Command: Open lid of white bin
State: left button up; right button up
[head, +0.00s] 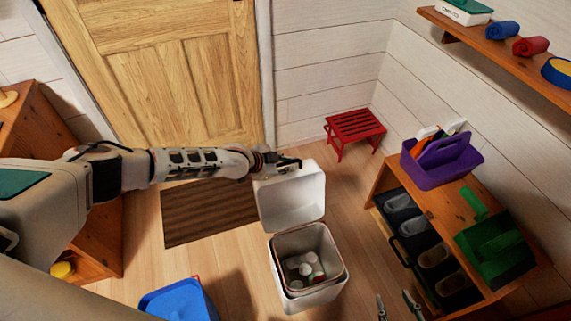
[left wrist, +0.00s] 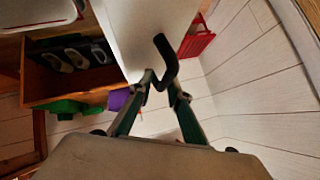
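The white bin (head: 308,297) stands on the floor in the middle of the head view. Its lid (head: 290,197) is raised roughly upright at the back edge, and several pale items show inside. My left gripper (head: 283,163) is at the top edge of the lid. In the left wrist view, the white lid (left wrist: 146,28) has a dark hooked handle (left wrist: 166,52). The fingers of my left gripper (left wrist: 163,86) close in on the handle's end. My right gripper (head: 397,304) is at the bottom edge of the head view, right of the bin, fingers apart and empty.
A wooden shelf unit (head: 432,205) with shoes, a purple caddy (head: 440,165) and a green carrier (head: 494,247) stands right of the bin. A red stool (head: 355,125) is behind. A blue container (head: 180,302) is front left, and a brown mat (head: 208,211) lies by the door.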

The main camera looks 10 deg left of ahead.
pick_arm(q)
jog(key=shift+s, duration=0.2)
jog(key=shift+s+a+r, duration=0.1)
jog(key=shift+s+a, duration=0.05)
jog(key=shift+s, duration=0.05)
jog(key=v, duration=1.1)
jog(key=shift+r, duration=0.2)
jog(key=shift+w+a, duration=0.1)
jog(key=shift+w, duration=0.05)
jog(key=s+d+r+n+t+h+p, duration=0.1)
jog(key=s+d+n+h+p, duration=0.2)
jog(key=s+d, duration=1.2)
jog(key=s+a+f+n+y+p, duration=0.1)
jog(key=s+a+f+n+y, duration=0.1)
jog(key=s+a, duration=0.5)
jog(key=s+a+f+n+t+y+p, duration=0.1)
jog(key=s+a+f+n+y, duration=0.1)
jog(key=s+a+n+y, duration=0.2)
jog(key=s+a, duration=0.3)
jog(key=s, duration=0.1)
jog(key=shift+s+a+f+t+p, duration=0.15)
jog(key=shift+a+f+t+p, duration=0.15)
jog(key=shift+f+p, duration=0.1)
pick_arm(e)
jog(key=r, duration=0.2)
jog(key=a+r, duration=0.1)
jog(key=shift+s+r, duration=0.25)
jog(key=shift+r, duration=0.1)
